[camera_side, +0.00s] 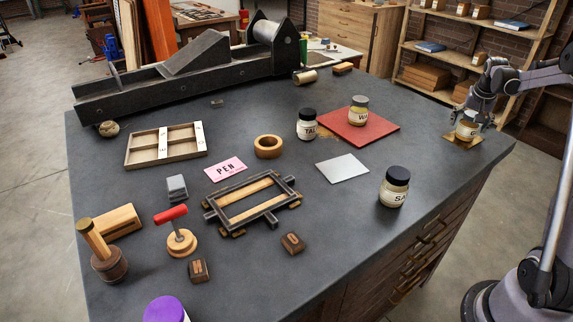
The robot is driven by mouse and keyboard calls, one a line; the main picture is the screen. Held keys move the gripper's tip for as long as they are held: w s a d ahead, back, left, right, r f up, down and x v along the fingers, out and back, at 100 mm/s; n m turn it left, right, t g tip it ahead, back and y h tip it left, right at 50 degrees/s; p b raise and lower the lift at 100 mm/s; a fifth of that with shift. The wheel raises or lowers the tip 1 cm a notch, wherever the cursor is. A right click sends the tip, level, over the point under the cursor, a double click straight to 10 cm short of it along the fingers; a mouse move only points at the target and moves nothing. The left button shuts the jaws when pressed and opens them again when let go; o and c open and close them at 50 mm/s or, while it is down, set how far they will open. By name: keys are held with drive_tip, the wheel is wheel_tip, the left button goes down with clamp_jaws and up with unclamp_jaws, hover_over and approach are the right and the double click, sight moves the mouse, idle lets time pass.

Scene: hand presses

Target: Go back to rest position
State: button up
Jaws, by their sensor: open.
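My gripper (474,108) is at the right end of the dark table, just above and around the top of a labelled jar (467,128). It is open. The jar stands upright on a small gold-coloured plate (457,140) near the table's right edge. The gripper hides the jar's top, and I cannot tell whether the fingers touch it. My arm reaches in from the right edge of the picture.
A jar (358,112) stands on a red mat (375,133), with a dark-lidded jar (307,125) beside it. Another dark-lidded jar (394,188) stands near the front edge. A dark frame (222,217), a pink PEN card (226,168) and stamps (181,240) fill the left and middle.

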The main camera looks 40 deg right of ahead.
drive_tip(key=shift+w+d+f, duration=0.1)
drive_tip(key=shift+d+f, duration=0.1)
drive_tip(key=shift+f, duration=0.4)
drive_tip(key=shift+r, duration=0.65)
drive_tip(key=shift+f, duration=0.2)
